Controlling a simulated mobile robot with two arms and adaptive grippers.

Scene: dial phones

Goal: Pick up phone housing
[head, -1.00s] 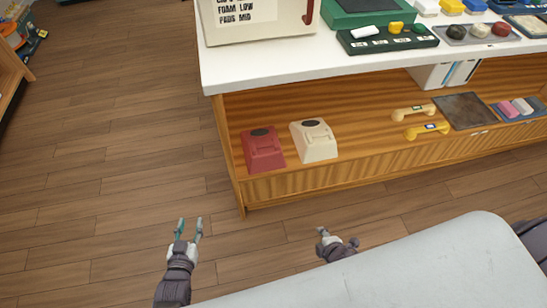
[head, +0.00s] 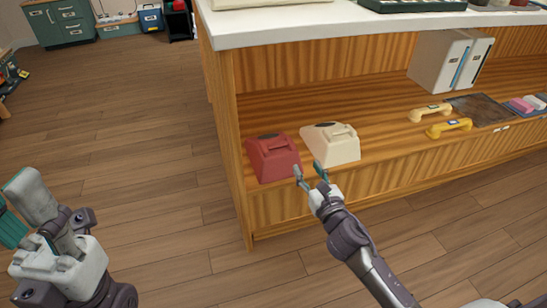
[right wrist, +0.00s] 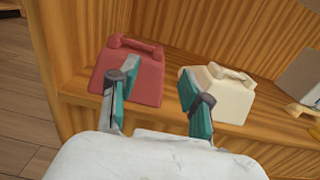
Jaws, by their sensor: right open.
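A red phone housing (head: 274,158) and a cream phone housing (head: 338,146) stand side by side on the wooden shelf near its left end. My right gripper (head: 308,172) is open and empty just in front of the shelf, near the gap between them. In the right wrist view, the red housing (right wrist: 140,70) lies behind and beside the left finger, and the cream housing (right wrist: 230,97) lies beyond the right finger. No touch can be made out. My left gripper (head: 28,212) is large at the lower left, away from the shelf; its finger gap is unclear.
Cream handset (head: 430,113) and yellow handset (head: 449,128) lie farther right on the shelf, beside a dark tray (head: 480,110). A white box-like unit (head: 440,62) stands behind them. The white counter top (head: 290,27) overhangs the shelf. Floor left is clear.

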